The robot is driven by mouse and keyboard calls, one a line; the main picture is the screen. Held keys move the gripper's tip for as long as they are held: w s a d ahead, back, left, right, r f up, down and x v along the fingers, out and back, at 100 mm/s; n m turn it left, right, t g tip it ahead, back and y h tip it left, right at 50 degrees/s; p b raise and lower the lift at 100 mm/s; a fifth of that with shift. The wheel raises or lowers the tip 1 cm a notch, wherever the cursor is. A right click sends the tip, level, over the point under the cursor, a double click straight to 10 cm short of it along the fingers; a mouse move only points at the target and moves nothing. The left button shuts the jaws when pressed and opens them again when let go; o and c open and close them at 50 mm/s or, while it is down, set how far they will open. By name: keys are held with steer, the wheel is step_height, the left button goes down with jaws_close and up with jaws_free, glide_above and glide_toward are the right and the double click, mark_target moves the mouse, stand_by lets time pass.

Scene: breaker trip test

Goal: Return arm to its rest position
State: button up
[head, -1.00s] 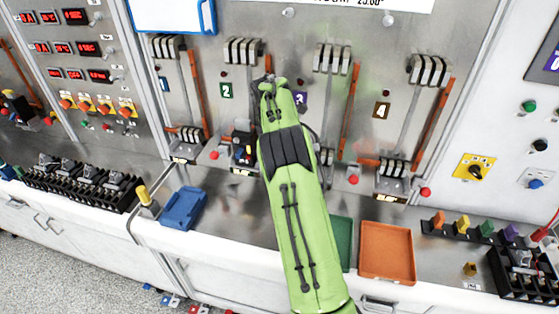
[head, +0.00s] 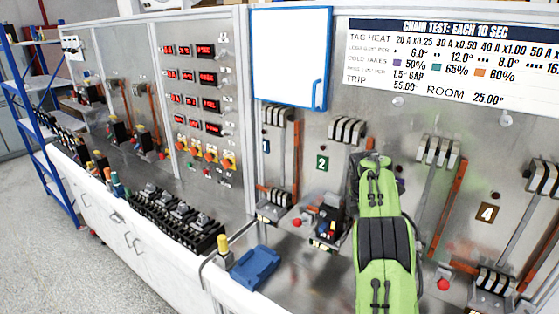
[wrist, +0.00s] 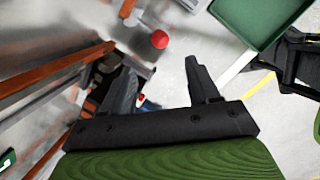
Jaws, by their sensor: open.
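My green arm (head: 385,245) reaches up in front of the metal test panel in the head view, between station 2 and station 4. Beyond the fingers is a metal surface with a red knob (wrist: 159,39). In the head view the fingers are hidden behind the arm.
A row of black breakers (head: 178,215) stands further left. An orange bar (wrist: 58,70) runs close to the left finger in the wrist view. A green tray (wrist: 258,18) is at upper right.

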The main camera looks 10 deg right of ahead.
steer(key=s+a+r+m+t+y+b, duration=0.1)
steer(key=s+a+r+m+b, duration=0.1)
steer(key=s+a+r+m, duration=0.45)
steer(key=s+a+r+m+t+y+b, duration=0.1)
steer(key=s+a+r+m+t+b, duration=0.15)
steer(key=s+a, duration=0.6)
steer(key=s+a+f+m+b, duration=0.1)
steer(key=s+a+f+m, duration=0.3)
steer(key=s, duration=0.5)
steer(key=s+a+f+m+b, duration=0.2)
steer(key=s+a+f+m, duration=0.2)
steer(key=s, duration=0.6)
steer(key=shift+s+f+t, duration=0.3)
steer(key=shift+f+t, duration=0.05)
steer(key=shift+t, duration=0.1)
steer(key=shift+a, duration=0.1)
